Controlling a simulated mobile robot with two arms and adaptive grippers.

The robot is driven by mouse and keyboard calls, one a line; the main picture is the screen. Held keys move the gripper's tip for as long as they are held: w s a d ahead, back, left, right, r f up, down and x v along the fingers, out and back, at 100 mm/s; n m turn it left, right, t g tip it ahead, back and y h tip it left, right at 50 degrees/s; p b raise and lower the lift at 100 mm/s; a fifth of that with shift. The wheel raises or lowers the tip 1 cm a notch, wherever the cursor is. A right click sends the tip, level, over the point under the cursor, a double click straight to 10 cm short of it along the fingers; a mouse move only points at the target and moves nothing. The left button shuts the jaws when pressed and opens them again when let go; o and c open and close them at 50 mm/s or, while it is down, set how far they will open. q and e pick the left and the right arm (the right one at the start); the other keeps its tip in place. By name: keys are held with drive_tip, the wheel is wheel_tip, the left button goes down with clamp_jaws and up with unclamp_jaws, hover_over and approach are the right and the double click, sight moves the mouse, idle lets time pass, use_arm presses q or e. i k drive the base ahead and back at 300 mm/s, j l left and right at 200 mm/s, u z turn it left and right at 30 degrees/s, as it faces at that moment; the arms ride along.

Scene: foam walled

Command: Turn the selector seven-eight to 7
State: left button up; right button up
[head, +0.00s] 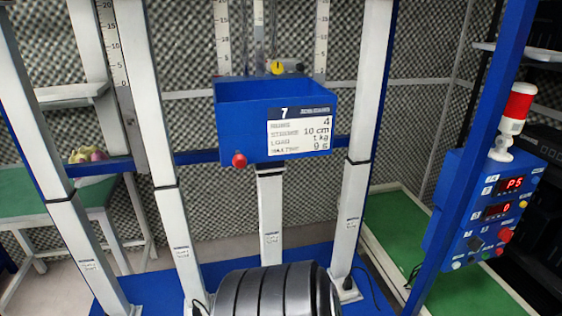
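No selector marked seven-eight can be read in the head view. A yellow round knob with a dark mark (277,67) shows just above the back edge of the blue box (240,125); its setting is too small to tell. The blue box carries a white card (300,133) headed "7" and a red knob (239,160) at its lower left. A blue control panel (452,225) at the right has two red displays, a small black control (475,243) and a red button (505,235); their labels are too small to read. Neither of my grippers is in view.
White posts (178,225) stand on a blue base (150,290) around the box. A blue upright (470,150) and a red-and-white beacon (515,110) stand by the panel. A green-topped bench (105,190) is at left. Green floor (390,230) lies at right.

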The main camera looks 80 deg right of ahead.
sight(475, 244)
drive_tip(key=z, duration=4.1)
